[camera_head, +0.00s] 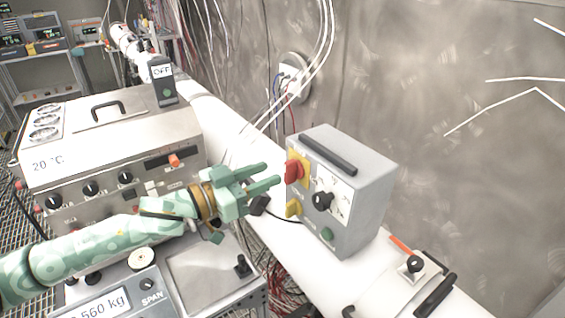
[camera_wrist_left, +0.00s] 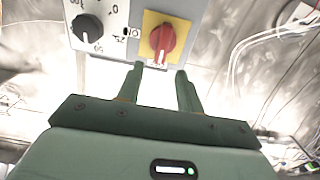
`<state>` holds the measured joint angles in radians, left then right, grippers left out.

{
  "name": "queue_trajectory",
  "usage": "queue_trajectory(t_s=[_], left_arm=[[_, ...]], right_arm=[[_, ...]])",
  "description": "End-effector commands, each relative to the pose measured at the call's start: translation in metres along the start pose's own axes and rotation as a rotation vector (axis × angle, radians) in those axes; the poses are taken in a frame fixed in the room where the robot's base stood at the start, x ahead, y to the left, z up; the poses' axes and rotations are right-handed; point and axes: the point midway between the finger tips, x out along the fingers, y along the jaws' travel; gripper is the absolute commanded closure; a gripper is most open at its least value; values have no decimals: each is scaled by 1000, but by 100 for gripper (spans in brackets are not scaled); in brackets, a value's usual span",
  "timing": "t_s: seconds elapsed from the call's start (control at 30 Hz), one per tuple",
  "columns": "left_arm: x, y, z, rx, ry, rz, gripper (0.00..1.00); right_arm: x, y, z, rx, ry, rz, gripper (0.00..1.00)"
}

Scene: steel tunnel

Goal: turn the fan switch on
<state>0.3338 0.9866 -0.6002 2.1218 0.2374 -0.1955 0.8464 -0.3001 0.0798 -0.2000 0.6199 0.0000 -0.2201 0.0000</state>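A grey switch box (camera_head: 372,190) stands on the white pipe. On its face is a red rotary switch (camera_head: 293,170) on a yellow plate, with a black knob (camera_head: 322,200) to its right and a green button (camera_head: 326,234) below. The wrist view also shows the red switch (camera_wrist_left: 162,40) and the black knob (camera_wrist_left: 87,28). My left gripper (camera_head: 278,174) is open and empty, with its fingertips just left of the red switch in the head view. In the wrist view the fingertips (camera_wrist_left: 160,68) are just below the switch, with a gap between them. My right gripper is not in view.
A metal instrument (camera_head: 110,150) marked 20 °C stands at left, with a scale (camera_head: 205,270) in front. A small dark box (camera_head: 162,82) reading OFF is behind. Cables (camera_head: 318,60) run down the wall to the pipe. A valve-like fitting (camera_head: 415,265) sits at front right.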

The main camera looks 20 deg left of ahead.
Motion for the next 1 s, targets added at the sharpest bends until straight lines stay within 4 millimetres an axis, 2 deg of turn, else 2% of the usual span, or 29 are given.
queue_trajectory(t_s=[0.1,0.3,0.63,0.67,0.7,0.8,1.0], left_arm=[[25,0,-4,0,5,1,64],[49,0,-1,0,2,-1,64],[53,0,0,0,0,-1,64],[53,0,0,0,0,-1,66],[53,0,0,0,0,-1,78],[53,0,0,0,0,-1,100],[53,0,0,3,0,-1,100]], right_arm=[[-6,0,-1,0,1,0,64],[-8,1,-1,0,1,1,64],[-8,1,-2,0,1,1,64],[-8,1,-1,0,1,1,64],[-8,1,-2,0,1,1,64],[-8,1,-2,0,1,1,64],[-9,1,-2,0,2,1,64]])
